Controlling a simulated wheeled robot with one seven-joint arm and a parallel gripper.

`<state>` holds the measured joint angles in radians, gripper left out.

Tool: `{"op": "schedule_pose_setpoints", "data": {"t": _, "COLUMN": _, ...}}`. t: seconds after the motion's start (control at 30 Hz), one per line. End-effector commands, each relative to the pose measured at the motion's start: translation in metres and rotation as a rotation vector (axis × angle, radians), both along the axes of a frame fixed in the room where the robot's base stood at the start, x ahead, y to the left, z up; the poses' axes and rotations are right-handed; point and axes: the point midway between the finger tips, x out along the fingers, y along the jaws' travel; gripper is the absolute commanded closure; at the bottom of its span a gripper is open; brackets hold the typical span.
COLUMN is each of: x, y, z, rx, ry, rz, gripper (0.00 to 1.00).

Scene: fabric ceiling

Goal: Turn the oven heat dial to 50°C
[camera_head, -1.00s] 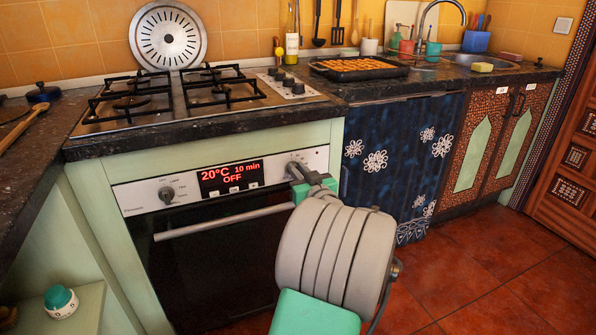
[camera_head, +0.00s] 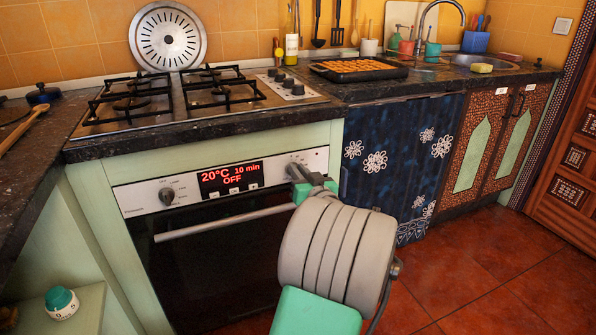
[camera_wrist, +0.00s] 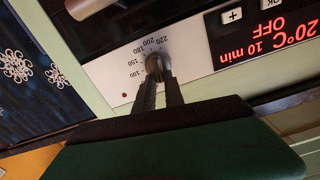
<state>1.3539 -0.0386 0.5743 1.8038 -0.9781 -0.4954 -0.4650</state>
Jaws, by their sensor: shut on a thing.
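The oven's heat dial (camera_wrist: 153,63) is a round knob on the pale control panel, at the right of the display in the head view. In the wrist view numbers such as 100, 150, 180, 200 and 220 surround it. My gripper (camera_wrist: 159,80) is shut on the dial, a finger on each side; it also shows in the head view (camera_head: 300,172), where it largely hides the dial. The display (camera_head: 231,179) reads 20°C, 10 min and OFF in red. The dial's pointer is hard to make out.
The function knob (camera_head: 166,196) is left of the display. The oven handle (camera_head: 225,222) runs below the panel. The hob (camera_head: 190,115) and a dark tray of food (camera_head: 358,75) are on the counter above. A blue curtain (camera_head: 398,150) hangs right of the oven. The red floor (camera_head: 470,270) is clear.

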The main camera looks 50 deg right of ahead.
Motion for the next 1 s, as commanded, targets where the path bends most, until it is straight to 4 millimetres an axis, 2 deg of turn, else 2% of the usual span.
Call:
{"op": "schedule_pose_setpoints", "data": {"t": 0.7, "x": -0.0041, "y": -0.0069, "z": -0.0021, "rx": 0.553, "ry": -0.326, "rz": 0.001, "gripper": 1.0}}
{"op": "schedule_pose_setpoints", "data": {"t": 1.0, "x": -0.0051, "y": -0.0084, "z": -0.0051, "rx": 0.708, "ry": -0.42, "rz": 0.001, "gripper": 1.0}}
